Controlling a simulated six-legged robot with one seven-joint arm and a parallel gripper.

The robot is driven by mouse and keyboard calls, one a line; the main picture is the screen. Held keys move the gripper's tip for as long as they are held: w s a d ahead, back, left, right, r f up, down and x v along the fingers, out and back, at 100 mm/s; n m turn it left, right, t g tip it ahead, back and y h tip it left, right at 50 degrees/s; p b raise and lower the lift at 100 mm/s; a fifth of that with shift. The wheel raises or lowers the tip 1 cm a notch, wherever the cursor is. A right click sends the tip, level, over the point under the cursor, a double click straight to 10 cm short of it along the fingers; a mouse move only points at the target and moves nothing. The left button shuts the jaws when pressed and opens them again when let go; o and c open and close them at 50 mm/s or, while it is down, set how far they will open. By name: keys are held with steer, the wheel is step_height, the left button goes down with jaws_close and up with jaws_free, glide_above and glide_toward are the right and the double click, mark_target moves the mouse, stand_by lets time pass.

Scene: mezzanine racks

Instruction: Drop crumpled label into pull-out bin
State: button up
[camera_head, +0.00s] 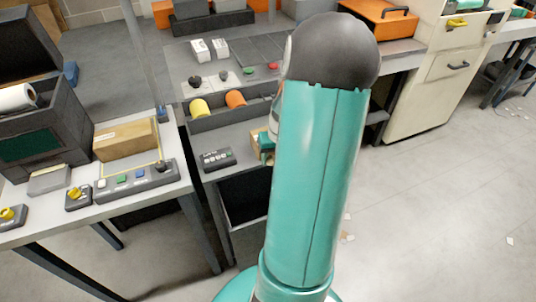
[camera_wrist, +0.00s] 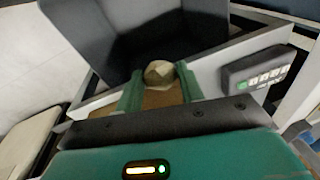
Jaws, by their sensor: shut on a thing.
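The crumpled label (camera_wrist: 159,73) is a small beige, creased ball in the wrist view. My gripper (camera_wrist: 160,84) has its two green fingers closed on either side of it. Beyond the fingers is a dark grey, box-like cavity (camera_wrist: 110,30), which looks like the pull-out bin; the label appears in front of it, and I cannot tell the height between them. In the head view, a dark bin front (camera_head: 245,197) shows under the middle bench. There my gripper (camera_head: 264,146) is mostly hidden behind my teal arm, and the label cannot be made out.
A dark button panel (camera_wrist: 255,68) is right of the gripper; it also shows on the bench in the head view (camera_head: 217,159). The left bench holds a cardboard box (camera_head: 125,138) and a control box (camera_head: 137,180). A cream cabinet (camera_head: 430,85) stands right. Floor at right is mostly clear.

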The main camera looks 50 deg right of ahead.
steer(key=shift+w+f, duration=0.15)
steer(key=shift+f, duration=0.25)
steer(key=f, duration=0.5)
steer(key=shift+s, duration=0.25)
steer(key=o, duration=1)
step_height(320, 180, up, 14)
steer(key=s, duration=0.2)
steer(key=shift+d+f, duration=0.2)
steer(key=shift+d, duration=0.15)
